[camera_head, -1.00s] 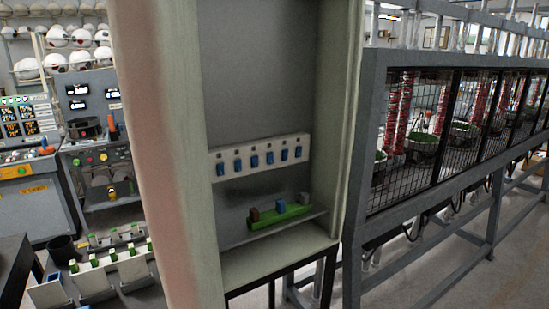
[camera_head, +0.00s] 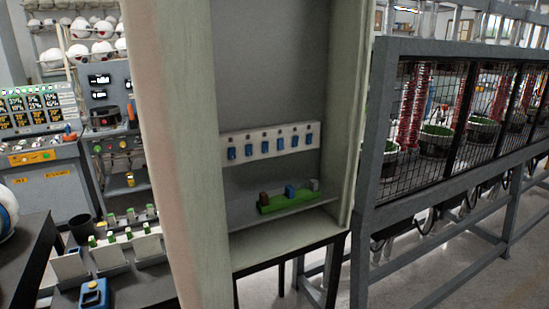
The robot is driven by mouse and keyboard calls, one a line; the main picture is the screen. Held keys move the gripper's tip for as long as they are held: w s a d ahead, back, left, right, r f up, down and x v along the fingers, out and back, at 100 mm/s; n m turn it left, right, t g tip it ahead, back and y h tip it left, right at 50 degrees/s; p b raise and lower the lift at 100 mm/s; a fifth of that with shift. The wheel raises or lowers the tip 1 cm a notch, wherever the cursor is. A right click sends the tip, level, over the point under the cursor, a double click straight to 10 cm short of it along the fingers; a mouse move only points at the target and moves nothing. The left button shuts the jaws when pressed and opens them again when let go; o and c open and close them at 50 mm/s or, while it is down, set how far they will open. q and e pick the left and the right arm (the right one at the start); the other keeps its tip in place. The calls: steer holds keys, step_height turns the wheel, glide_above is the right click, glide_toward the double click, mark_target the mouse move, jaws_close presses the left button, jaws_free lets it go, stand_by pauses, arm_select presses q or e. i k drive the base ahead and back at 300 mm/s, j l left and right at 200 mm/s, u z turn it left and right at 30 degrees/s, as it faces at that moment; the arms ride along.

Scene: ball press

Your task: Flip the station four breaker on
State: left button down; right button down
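A white breaker strip (camera_head: 270,141) with a row of several blue switches is mounted on the back wall of an open grey-green cabinet (camera_head: 181,160) in the head view. The blue switches, such as one near the middle (camera_head: 264,147), look much alike, and any station labels are too small to read. Small dark marks sit above the switches. On the shelf below lies a green block (camera_head: 290,203) with a brown, a blue and a grey piece on it. Neither of my grippers is in view.
A caged rack (camera_head: 440,140) with red coils stands to the right. A dark table (camera_head: 30,255) is at the lower left. Floor shows at the lower right.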

mark_target(280, 142)
steer(key=k+l+u, duration=0.25)
steer(key=k, duration=0.15)
steer(key=k+u, duration=0.25)
steer(key=k, duration=0.15)
steer(key=i+l+z, duration=0.15)
steer(key=l+z, duration=0.25)
steer(key=i+z, duration=0.45)
steer(key=i+j+z, duration=0.1)
steer(key=i+z, duration=0.4)
steer(key=k, duration=0.05)
